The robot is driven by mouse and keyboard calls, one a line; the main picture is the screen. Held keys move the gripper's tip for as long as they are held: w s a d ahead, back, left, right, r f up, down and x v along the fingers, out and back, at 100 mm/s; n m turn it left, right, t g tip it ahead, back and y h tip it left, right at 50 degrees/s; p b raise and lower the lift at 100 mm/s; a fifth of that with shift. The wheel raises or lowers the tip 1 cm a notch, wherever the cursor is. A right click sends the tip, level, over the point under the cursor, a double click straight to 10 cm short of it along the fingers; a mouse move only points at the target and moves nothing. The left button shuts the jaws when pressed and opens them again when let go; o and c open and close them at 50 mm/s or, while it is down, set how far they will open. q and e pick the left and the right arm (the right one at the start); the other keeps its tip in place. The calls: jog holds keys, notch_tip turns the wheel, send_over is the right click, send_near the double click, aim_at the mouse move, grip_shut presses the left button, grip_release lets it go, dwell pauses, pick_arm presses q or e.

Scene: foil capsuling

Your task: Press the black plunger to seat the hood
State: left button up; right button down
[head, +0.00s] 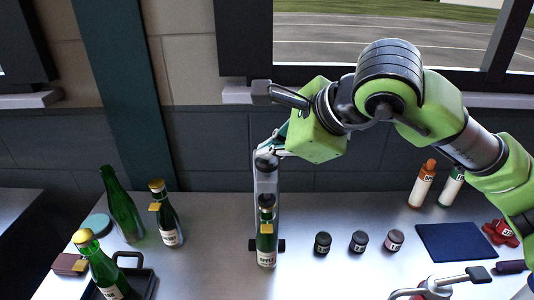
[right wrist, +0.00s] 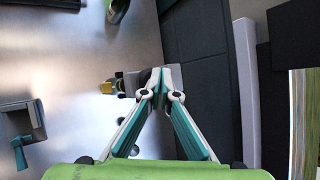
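The black plunger (head: 266,163) tops a clear upright tube (head: 266,184) on a slim stand at the table's middle. A green bottle (head: 267,248) with a white label stands upright below the tube; a dark hood with a gold tab covers its neck. How far down the hood sits is too small to tell. My left gripper is out of view.
Several green bottles (head: 122,205) stand on the left, near a black carrier (head: 140,280). Small dark jars (head: 358,241) stand right of the stand, with a blue mat (head: 455,241) farther right. The wall is close behind.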

jog(key=shift+s+f, duration=0.15)
jog(key=shift+f, duration=0.5)
jog(key=shift+r, duration=0.1)
jog(key=shift+w+r+p, duration=0.2)
jog(key=shift+r+p, duration=0.15)
jog(key=shift+r, duration=0.45)
jog(key=shift+w+r+p, duration=0.2)
jog(key=shift+r+p, duration=0.15)
jog(key=shift+r, duration=0.45)
jog(key=shift+r, duration=0.15)
jog(key=shift+r+p, duration=1.25)
jog(key=shift+r, duration=1.2)
jog(key=shift+f, duration=0.1)
